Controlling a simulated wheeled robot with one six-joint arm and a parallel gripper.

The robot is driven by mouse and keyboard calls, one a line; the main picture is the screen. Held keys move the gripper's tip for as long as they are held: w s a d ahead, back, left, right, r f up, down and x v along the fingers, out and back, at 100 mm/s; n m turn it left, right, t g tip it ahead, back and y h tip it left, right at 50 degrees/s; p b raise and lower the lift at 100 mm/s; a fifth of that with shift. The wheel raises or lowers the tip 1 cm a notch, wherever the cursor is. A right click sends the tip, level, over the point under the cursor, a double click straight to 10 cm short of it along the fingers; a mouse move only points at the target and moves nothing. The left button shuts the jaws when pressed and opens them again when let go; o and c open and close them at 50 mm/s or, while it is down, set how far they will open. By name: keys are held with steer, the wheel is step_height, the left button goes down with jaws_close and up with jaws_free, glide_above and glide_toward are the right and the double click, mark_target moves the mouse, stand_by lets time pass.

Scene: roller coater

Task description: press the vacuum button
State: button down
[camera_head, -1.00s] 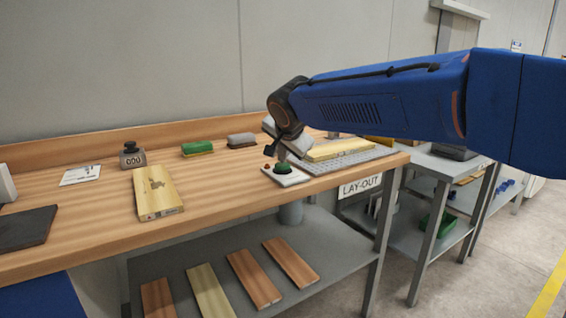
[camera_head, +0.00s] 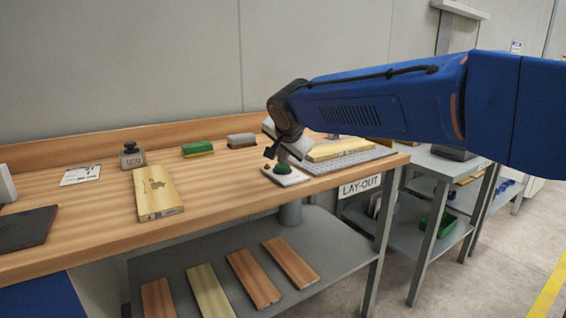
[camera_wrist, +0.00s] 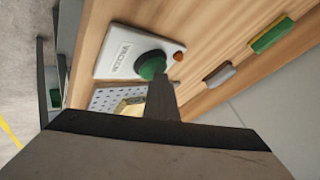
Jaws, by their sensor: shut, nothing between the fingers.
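The vacuum button is a green dome (camera_head: 283,169) on a white plate (camera_head: 296,179) at the front edge of the wooden bench. In the wrist view the green button (camera_wrist: 151,65) sits on the white plate (camera_wrist: 112,57) marked with lettering, with a small orange-red lamp (camera_wrist: 179,55) beside it. My gripper (camera_head: 270,153) is shut and empty, just above and behind the button in the head view. In the wrist view the gripper tip (camera_wrist: 160,82) overlaps the button's edge; I cannot tell if they touch.
A perforated grey plate (camera_head: 345,165) with a light wooden board (camera_head: 340,149) lies right of the button. A board (camera_head: 157,190), stamp-like block (camera_head: 131,156), green brush (camera_head: 197,149) and grey brush (camera_head: 241,141) stand left. The bench front (camera_head: 220,217) has clear space.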

mark_target(283, 167)
steer(key=shift+f, duration=0.15)
steer(key=shift+r, duration=3.15)
steer(key=s+d+f+n+g+h, duration=0.15)
steer(key=s+d+f, duration=0.35)
steer(key=s+d, duration=0.55)
steer(key=s+d+f+n+g, duration=0.15)
steer(key=s+d+f, duration=0.45)
steer(key=d, duration=0.7)
steer(key=s+d+f+n, duration=0.1)
steer(key=s+d+f, duration=0.2)
steer(key=s+f, duration=0.2)
steer(key=s+d+f+n, duration=0.1)
steer(key=s+d+f, duration=0.2)
steer(key=s, duration=0.6)
steer(key=s+d+f+n+g, duration=0.1)
steer(key=s+d+f+n, duration=0.1)
steer(key=s+f, duration=0.5)
steer(key=shift+s+d+f, duration=0.15)
steer(key=shift+s+d, duration=0.25)
steer(key=shift+s, duration=0.05)
